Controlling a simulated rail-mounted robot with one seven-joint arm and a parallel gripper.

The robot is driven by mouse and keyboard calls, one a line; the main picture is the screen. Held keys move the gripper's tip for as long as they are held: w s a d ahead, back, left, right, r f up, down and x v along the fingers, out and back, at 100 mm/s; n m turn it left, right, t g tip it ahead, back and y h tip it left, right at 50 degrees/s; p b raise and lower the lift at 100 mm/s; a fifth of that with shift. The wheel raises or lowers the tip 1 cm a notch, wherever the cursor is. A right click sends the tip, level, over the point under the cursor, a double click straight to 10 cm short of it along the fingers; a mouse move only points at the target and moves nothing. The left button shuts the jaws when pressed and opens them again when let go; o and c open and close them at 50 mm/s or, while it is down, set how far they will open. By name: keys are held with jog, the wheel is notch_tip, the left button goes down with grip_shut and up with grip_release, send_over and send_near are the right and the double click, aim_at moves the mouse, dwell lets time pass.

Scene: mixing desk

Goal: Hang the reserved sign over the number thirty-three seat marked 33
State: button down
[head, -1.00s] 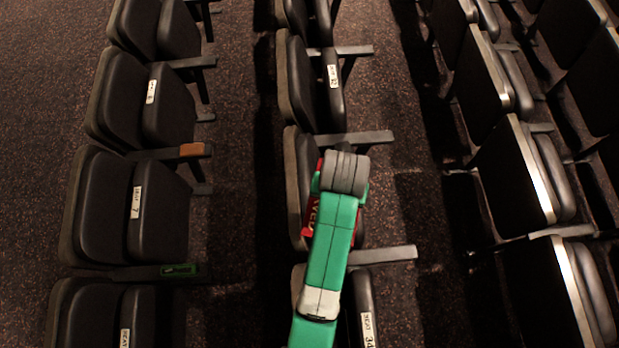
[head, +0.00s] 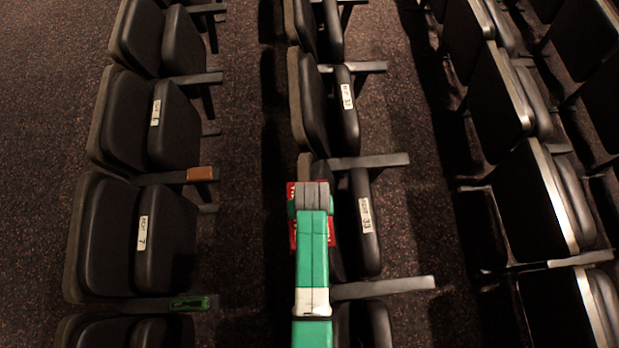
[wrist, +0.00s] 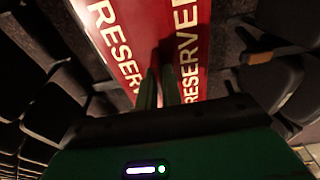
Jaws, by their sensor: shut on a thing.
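The number thirty-three seat is folded up in the middle row; its white label (head: 366,215) reading 33 shows on the seat pad (head: 371,248). Its backrest is mostly hidden behind my arm and the sign. The red reserved sign (head: 292,232) shows at both sides of my wrist, at the backrest's place. I cannot tell if it straddles the backrest or is only above it. In the wrist view the sign (wrist: 125,35) shows two red panels with white RESERVED lettering. My gripper (wrist: 160,88) is shut on it between the panels.
Armrests flank the seat, one above (head: 370,161) and one below (head: 385,287). Another folded seat (head: 345,105) is further up the row. The left row has an orange armrest piece (head: 202,174) and a green one (head: 193,302). Carpeted aisles lie between rows.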

notch_tip(320, 180, down, 16)
jog(key=b, duration=1.2)
jog(key=shift+r, duration=0.2)
jog(key=c, duration=1.5)
grip_release()
notch_tip(320, 180, up, 8)
jog(key=p, duration=0.2)
jog(key=shift+s, duration=0.45)
jog(key=shift+f, duration=0.1)
